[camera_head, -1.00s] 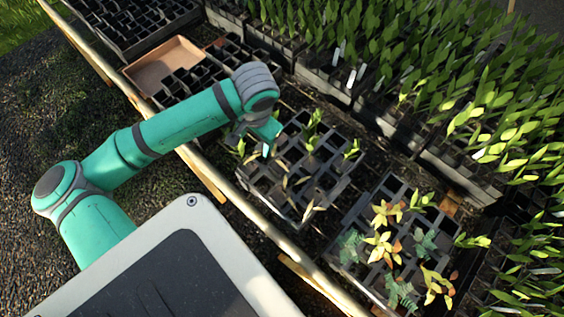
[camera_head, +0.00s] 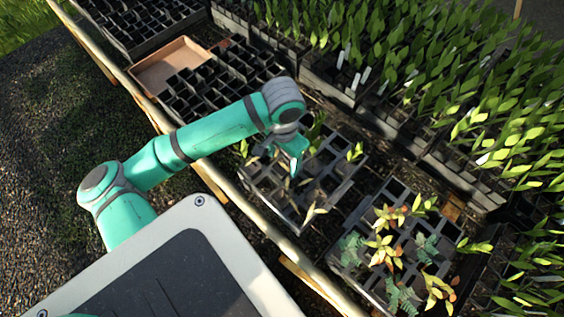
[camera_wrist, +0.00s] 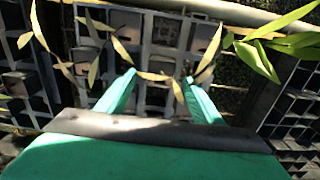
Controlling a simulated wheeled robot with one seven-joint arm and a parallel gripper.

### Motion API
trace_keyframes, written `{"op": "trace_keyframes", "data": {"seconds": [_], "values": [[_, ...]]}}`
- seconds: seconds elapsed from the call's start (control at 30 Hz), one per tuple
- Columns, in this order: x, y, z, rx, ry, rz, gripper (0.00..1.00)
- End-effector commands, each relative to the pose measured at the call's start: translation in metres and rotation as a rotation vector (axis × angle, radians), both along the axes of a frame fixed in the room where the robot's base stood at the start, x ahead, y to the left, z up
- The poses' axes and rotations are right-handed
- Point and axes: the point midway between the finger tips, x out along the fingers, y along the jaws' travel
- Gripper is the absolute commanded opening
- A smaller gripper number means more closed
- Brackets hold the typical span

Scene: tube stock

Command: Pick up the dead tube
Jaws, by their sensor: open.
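A dark tray (camera_head: 262,192) of square tubes stands at the middle of the head view. It holds a few green seedlings and several withered, brownish ones, such as the pale dry plant (camera_head: 312,212) near its front corner. I cannot tell which withered one is the dead tube. My gripper (camera_head: 294,172) is over the tray, pointing down. In the wrist view my gripper (camera_wrist: 158,78) is open, its green fingers apart. Dry yellow-brown leaves (camera_wrist: 205,55) show by and beyond the fingertips, with tray cells behind. I see nothing held. Contact with the leaves is unclear.
A second tray (camera_head: 345,258) with yellow, reddish and bluish plants stands to the right. An empty terracotta tray (camera_head: 172,66) and empty black cells lie behind left. Dense green seedlings (camera_head: 400,60) fill the back. A wooden rail (camera_head: 235,190) runs along the front.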

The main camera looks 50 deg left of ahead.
Motion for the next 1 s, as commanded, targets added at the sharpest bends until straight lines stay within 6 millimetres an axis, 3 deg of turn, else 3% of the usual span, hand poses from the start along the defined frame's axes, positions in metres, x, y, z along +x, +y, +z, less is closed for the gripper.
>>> {"op": "trace_keyframes", "data": {"seconds": [0.2, 0.5, 0.57, 0.77, 1.0], "values": [[-0.003, 0.001, -0.027, -0.001, 0.001, 0.002, 0.60], [-0.002, 0.001, -0.032, 0.001, 0.000, 0.001, 0.60], [-0.002, 0.001, -0.032, 0.000, 0.000, 0.001, 0.51], [-0.002, 0.001, -0.032, 0.000, 0.000, 0.001, 0.03], [-0.002, 0.001, -0.032, 0.001, -0.001, 0.001, 0.00]]}}
